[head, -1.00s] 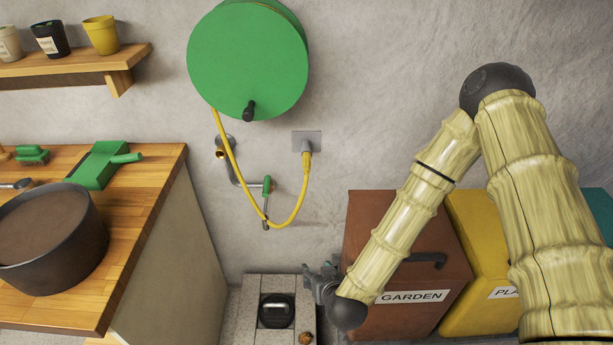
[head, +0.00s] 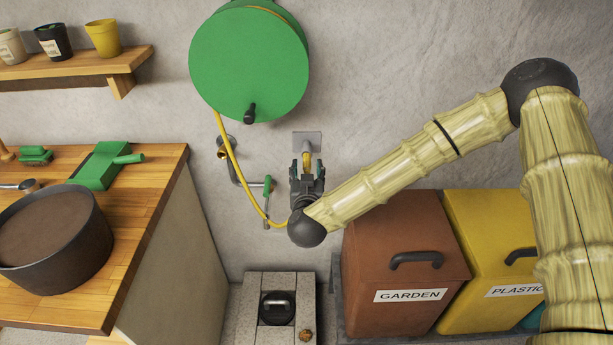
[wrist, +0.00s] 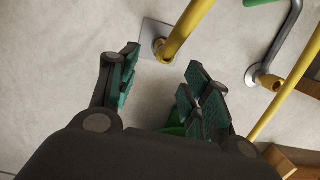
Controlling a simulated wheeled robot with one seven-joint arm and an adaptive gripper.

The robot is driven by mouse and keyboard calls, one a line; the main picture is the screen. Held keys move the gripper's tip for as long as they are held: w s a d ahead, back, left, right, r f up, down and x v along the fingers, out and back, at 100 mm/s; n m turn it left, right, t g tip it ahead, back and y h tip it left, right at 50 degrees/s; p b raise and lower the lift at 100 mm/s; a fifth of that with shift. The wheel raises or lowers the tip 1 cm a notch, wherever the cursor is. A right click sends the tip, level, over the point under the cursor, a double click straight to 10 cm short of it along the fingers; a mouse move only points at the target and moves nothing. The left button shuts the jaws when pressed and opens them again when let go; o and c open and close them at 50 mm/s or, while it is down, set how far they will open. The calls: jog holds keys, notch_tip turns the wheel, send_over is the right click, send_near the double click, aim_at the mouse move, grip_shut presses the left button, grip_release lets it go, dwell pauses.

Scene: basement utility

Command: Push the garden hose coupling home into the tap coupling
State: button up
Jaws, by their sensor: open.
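The yellow garden hose (head: 233,165) hangs from the green reel (head: 248,65) and passes the foot of the tap. Its far end stands at a grey wall plate (head: 298,141), which also shows in the wrist view (wrist: 150,35). The thick yellow end piece (wrist: 176,40) meets the plate; I cannot tell its coupling apart. The tap (head: 267,186) has a green handle and a grey pipe, left of my gripper.
A brown GARDEN bin (head: 400,270) and a yellow bin (head: 490,255) stand at the right. A wooden bench (head: 140,215) with a dark pot (head: 50,245) is at the left. A stone block (head: 250,300) sits on the floor.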

aim_at(307, 161)
jog(key=shift+w+f+p, duration=0.15)
jog(key=shift+w+p, duration=0.05)
jog(key=shift+w, duration=0.95)
jog(key=shift+w+f+p, duration=0.15)
jog(key=shift+w+f, duration=0.05)
jog(key=shift+w, duration=0.95)
jog(key=shift+w+f+p, duration=0.15)
jog(key=shift+w+p, duration=0.05)
jog(key=shift+w, duration=0.95)
grip_shut()
jog(key=shift+s, duration=0.1)
jog(key=shift+s, duration=0.55)
jog(key=shift+s, duration=0.25)
jog(key=shift+s+p, duration=0.6)
jog(key=shift+s, duration=0.85)
jog(key=shift+s, duration=0.1)
